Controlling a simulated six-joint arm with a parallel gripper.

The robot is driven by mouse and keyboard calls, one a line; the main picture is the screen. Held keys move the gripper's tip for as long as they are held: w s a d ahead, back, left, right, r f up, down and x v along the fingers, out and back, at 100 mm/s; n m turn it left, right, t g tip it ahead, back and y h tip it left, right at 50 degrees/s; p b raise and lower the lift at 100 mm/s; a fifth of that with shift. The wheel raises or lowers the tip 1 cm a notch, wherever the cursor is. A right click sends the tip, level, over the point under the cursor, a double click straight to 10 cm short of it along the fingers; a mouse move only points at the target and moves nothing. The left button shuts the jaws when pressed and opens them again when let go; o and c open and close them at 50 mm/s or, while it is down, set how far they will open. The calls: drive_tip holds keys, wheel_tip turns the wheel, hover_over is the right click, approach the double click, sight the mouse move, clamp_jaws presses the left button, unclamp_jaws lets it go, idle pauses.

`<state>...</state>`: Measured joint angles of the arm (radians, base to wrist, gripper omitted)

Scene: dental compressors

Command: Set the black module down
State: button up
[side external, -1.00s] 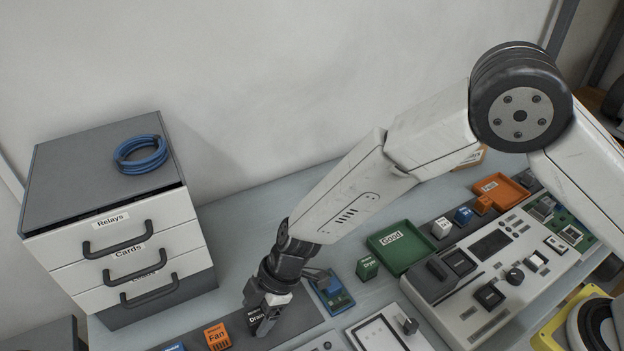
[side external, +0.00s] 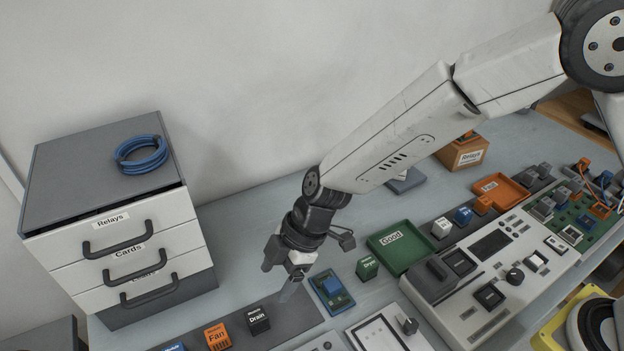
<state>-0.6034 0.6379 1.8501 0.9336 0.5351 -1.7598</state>
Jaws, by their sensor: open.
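The black module (side external: 258,320), labelled "Drain", stands upright on the dark grey mat (side external: 288,316) at the lower middle of the side view. My gripper (side external: 291,287) is open and empty. It is above and to the right of the black module, apart from it, with its fingers pointing down.
An orange "Fan" module (side external: 217,337) stands left of the black one, with a blue module (side external: 173,348) at the picture's bottom edge. A blue board (side external: 332,292), a green "Dryer" module (side external: 367,268) and a green "Good" tray (side external: 400,246) lie to the right. A drawer cabinet (side external: 118,235) stands at left.

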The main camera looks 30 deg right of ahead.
drive_tip(key=shift+d, duration=0.1)
idle(0.4)
drive_tip(key=s+d+r+m+t+h, duration=0.1)
drive_tip(key=s+d+r+m+h, duration=0.1)
drive_tip(key=d+m, duration=0.7)
drive_tip(key=s+d+r+m+t+h, duration=0.1)
drive_tip(key=s+d+m+h, duration=0.3)
drive_tip(key=d, duration=2.1)
drive_tip(key=s+r+m, duration=0.1)
drive_tip(key=s+m, duration=0.1)
drive_tip(key=m, duration=0.3)
drive_tip(key=shift+s+r+t, duration=0.2)
drive_tip(key=shift+t, duration=0.1)
